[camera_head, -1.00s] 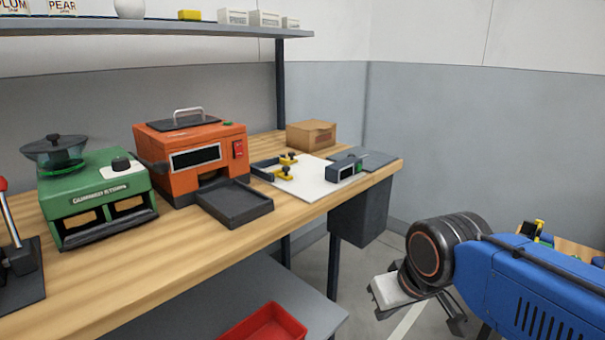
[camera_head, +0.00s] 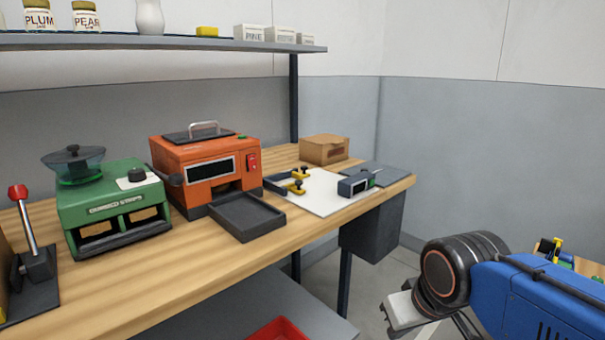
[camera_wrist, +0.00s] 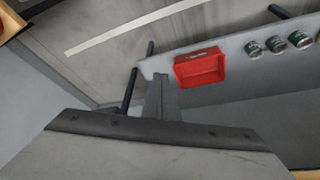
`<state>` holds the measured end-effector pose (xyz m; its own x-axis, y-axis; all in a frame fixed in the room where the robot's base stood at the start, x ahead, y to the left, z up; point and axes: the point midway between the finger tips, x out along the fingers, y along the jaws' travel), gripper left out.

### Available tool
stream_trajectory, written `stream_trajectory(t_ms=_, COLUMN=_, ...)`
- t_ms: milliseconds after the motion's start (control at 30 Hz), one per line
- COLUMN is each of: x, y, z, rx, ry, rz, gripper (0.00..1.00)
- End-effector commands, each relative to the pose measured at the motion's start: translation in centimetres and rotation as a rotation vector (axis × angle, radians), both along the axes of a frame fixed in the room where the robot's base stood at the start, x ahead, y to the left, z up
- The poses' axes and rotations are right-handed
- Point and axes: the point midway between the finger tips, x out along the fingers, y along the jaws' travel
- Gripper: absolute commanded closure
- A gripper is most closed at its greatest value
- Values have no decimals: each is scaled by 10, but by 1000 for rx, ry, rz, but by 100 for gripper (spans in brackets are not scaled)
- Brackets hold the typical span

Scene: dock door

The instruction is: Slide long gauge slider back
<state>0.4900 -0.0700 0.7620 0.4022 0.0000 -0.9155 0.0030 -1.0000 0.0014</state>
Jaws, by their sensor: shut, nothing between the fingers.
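A white board (camera_head: 325,204) lies near the right end of the wooden workbench. A dark gauge block (camera_head: 354,187) with a small display and a green part sits at its right edge. Two yellow clamps with black knobs (camera_head: 298,187) stand at its left. I cannot make out which part is the long gauge slider. My gripper (camera_wrist: 162,98) is shut and empty in the wrist view, pointing down over the lower shelf and floor. In the head view my arm is at the lower right, away from the bench; the fingers are mostly hidden.
An orange machine (camera_head: 207,172) with a dark tray (camera_head: 247,215) stands left of the board, then a green machine (camera_head: 113,207). A cardboard box (camera_head: 324,150) stands behind the board. A red bin (camera_wrist: 200,67) sits on the lower shelf. Floor right of the bench is open.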

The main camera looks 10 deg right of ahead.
Motion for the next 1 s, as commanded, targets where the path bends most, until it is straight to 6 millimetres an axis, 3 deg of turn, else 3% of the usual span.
stream_trajectory(t_ms=100, x=0, y=0, z=0, rx=0, ry=0, rz=0, gripper=98)
stream_trajectory(t_ms=267, x=9, y=0, z=11, rx=0, ry=0, rz=2, gripper=62)
stream_trajectory(t_ms=367, x=28, y=2, z=35, rx=0, ry=2, rz=7, gripper=62)
stream_trajectory(t_ms=700, x=134, y=9, z=153, rx=0, ry=7, rz=33, gripper=62)
stream_trajectory(t_ms=1000, x=233, y=19, z=237, rx=1, ry=11, rz=56, gripper=62)
